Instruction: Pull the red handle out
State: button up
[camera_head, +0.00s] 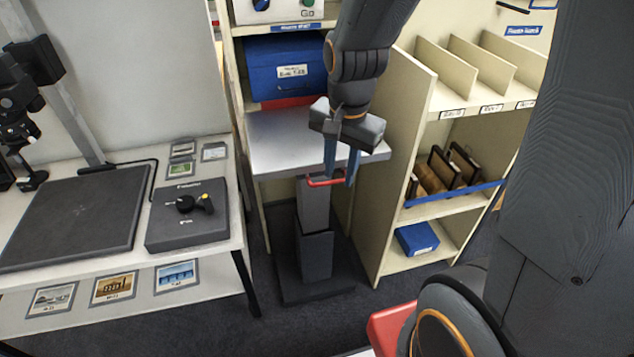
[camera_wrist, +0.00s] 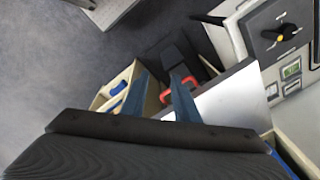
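The red handle (camera_head: 325,183) is a thin red bar at the top of a grey column, just below the front edge of a light grey shelf board (camera_head: 285,145). In the wrist view the red handle (camera_wrist: 178,88) shows beyond my fingers, partly hidden by the right one. My gripper (camera_head: 341,178) points down in front of the board's edge, with its two blue fingers spread apart. In the wrist view my gripper (camera_wrist: 159,80) has an empty gap between its fingertips. The fingertips are close to the handle; I cannot tell whether they touch it.
A blue box (camera_head: 285,68) sits on the shelf above the board. A cream rack (camera_head: 395,165) with dividers stands close on the right. On the left is a white table (camera_head: 215,250) with a dark control box (camera_head: 187,228). The grey column (camera_head: 316,255) stands on a dark base.

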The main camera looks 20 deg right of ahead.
aim_at(321, 183)
jog(key=shift+w+a+f+m+t+b, duration=0.1)
jog(key=shift+w+a+f+m+b, duration=0.2)
jog(key=shift+w+f+m, duration=1.25)
jog(key=shift+w+a+f+m+t+b, duration=0.15)
jog(key=shift+w+f+m+b, duration=0.3)
jog(key=shift+w+f+m, duration=1.05)
jog(key=shift+w+a+f+m+t+b, duration=0.1)
jog(key=shift+w+a+f+m+b, duration=0.25)
jog(key=shift+w+f+m, duration=1.2)
jog(key=shift+s+f, duration=0.15)
jog(key=shift+s, duration=0.05)
grip_shut()
